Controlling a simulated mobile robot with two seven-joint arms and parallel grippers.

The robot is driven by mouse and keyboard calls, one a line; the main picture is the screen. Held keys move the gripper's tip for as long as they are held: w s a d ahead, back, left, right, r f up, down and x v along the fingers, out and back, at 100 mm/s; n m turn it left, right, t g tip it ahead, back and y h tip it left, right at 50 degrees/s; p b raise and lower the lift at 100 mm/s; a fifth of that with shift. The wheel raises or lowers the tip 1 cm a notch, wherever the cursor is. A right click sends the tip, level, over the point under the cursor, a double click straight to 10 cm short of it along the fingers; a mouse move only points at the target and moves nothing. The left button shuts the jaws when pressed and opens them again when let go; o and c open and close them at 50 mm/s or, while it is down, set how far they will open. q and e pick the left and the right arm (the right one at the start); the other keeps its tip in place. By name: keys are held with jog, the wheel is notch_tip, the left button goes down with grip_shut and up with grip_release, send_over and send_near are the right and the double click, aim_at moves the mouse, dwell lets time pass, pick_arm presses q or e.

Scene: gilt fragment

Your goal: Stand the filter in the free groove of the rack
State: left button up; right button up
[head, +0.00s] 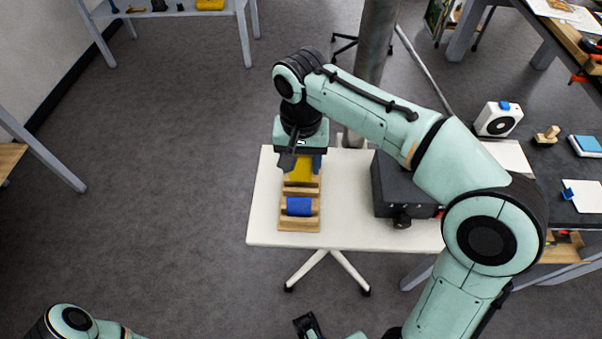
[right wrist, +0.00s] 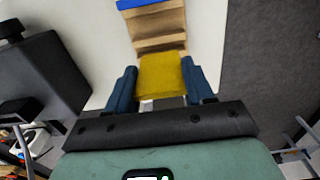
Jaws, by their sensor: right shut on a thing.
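The yellow filter (head: 300,171) is between the blue fingers of my right gripper (head: 302,163), which is shut on it. In the right wrist view the yellow filter (right wrist: 160,76) fills the space between the fingers of the right gripper (right wrist: 160,82). The wooden rack (head: 300,225) lies on the white table, with a blue piece (head: 299,206) across its nearer part. The filter is over the rack's far end. The gripper hides that end, and I cannot tell whether the filter is seated in a groove.
The white table (head: 340,225) has bare room around the rack. A black box (head: 393,188) stands to the rack's right. A grey post (head: 375,45) rises behind the table. A dark workbench with a white device (head: 498,119) is at the right.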

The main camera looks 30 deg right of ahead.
aim_at(301, 180)
jog(key=shift+f+b, duration=0.4)
jog(key=shift+f, duration=1.6)
jog(key=shift+f, duration=0.15)
jog(key=o, duration=1)
notch_tip(301, 180, up, 12)
jog(key=p, duration=0.3)
jog(key=shift+r, duration=0.25)
jog(key=shift+f, duration=0.1)
